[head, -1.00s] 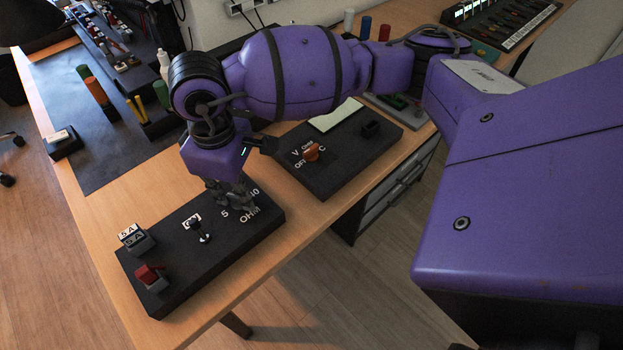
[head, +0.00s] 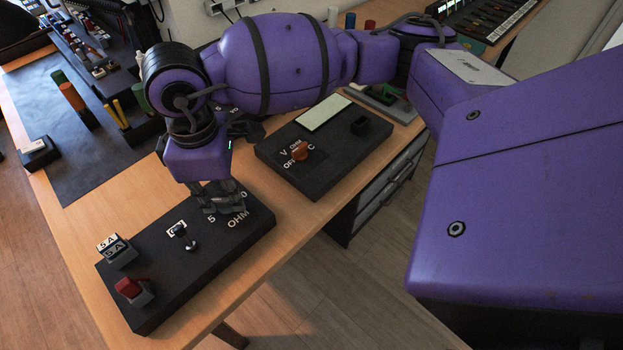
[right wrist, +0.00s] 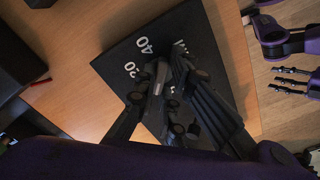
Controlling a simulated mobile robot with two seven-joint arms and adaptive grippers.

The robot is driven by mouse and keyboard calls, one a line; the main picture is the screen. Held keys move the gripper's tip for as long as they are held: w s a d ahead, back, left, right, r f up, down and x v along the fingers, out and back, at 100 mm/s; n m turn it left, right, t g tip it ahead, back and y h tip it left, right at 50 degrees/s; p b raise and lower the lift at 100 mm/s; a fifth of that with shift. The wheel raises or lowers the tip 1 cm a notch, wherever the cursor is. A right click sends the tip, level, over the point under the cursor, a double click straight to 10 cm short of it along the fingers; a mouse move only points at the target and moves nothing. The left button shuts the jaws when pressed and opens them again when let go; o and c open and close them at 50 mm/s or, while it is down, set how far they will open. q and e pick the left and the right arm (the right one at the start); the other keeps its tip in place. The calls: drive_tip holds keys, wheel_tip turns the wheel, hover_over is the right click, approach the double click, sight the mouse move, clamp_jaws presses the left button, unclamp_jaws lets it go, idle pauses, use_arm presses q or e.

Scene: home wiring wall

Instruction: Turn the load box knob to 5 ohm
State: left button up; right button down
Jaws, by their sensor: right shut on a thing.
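The load box (head: 165,283) is a black box on the front of the wooden table, with white labels "5" and "OHM" in the head view. My right gripper (head: 221,203) points down at its far end, beside those labels. In the right wrist view my right gripper (right wrist: 168,98) is shut on the load box knob (right wrist: 160,76); only a pale strip of it shows between the dark fingers. Labels "40" and "20" show beside the fingers. The knob's pointer setting is hidden. My left gripper (right wrist: 289,80) shows only in the right wrist view, fingers apart and empty, away from the box.
A black meter box (head: 330,155) with an orange knob (head: 300,151) stands just right of my right gripper. Bare table lies left of the load box.

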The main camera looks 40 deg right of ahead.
use_arm(q)
drive_tip(key=shift+w+f, duration=0.1)
drive_tip(key=shift+f, duration=0.2)
use_arm(e)
drive_tip(key=shift+n, duration=0.3)
use_arm(q)
drive_tip(key=shift+w, duration=0.15)
use_arm(e)
drive_tip(key=shift+f+n+b, duration=0.1)
drive_tip(key=shift+n+b, duration=0.5)
drive_tip(key=shift+b, duration=0.3)
drive_tip(key=shift+n+b, duration=0.3)
drive_tip(key=shift+n, duration=0.1)
use_arm(q)
drive_tip(key=shift+s+f, duration=0.9)
drive_tip(key=shift+f, duration=0.1)
use_arm(e)
drive_tip(key=c, duration=1.8)
unclamp_jaws()
use_arm(q)
drive_tip(key=shift+w, duration=0.25)
use_arm(e)
drive_tip(key=shift+o, duration=0.2)
